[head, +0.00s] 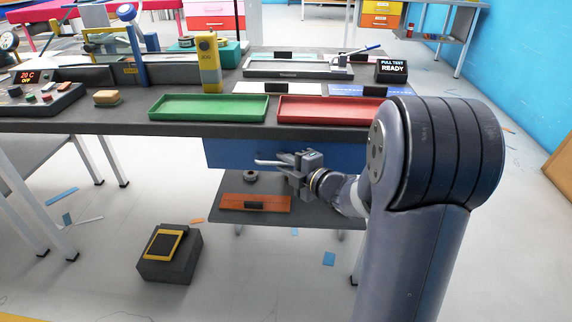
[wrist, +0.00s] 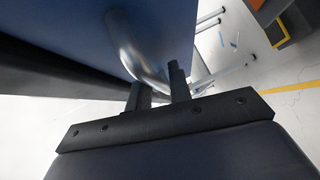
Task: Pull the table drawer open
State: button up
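The table drawer (head: 232,153) has a blue front, just under the dark tabletop in the head view; its front also fills the upper part of the wrist view (wrist: 75,25). I cannot tell whether it stands slightly out. A silver bar handle (head: 268,162) sticks out from the front, and in the wrist view its curved end (wrist: 125,45) runs down to my fingers. My gripper (head: 290,168) is at the handle. In the wrist view its two dark fingers (wrist: 160,92) are close together with the bar between them. The exact contact is partly hidden.
A green tray (head: 208,107) and a red tray (head: 330,110) lie on the tabletop above the drawer. A lower shelf (head: 310,213) holds an orange-brown flat piece (head: 255,203). A dark box (head: 169,255) stands on the floor. The floor in front is otherwise mostly clear.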

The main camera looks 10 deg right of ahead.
grip_shut()
dwell(0.5)
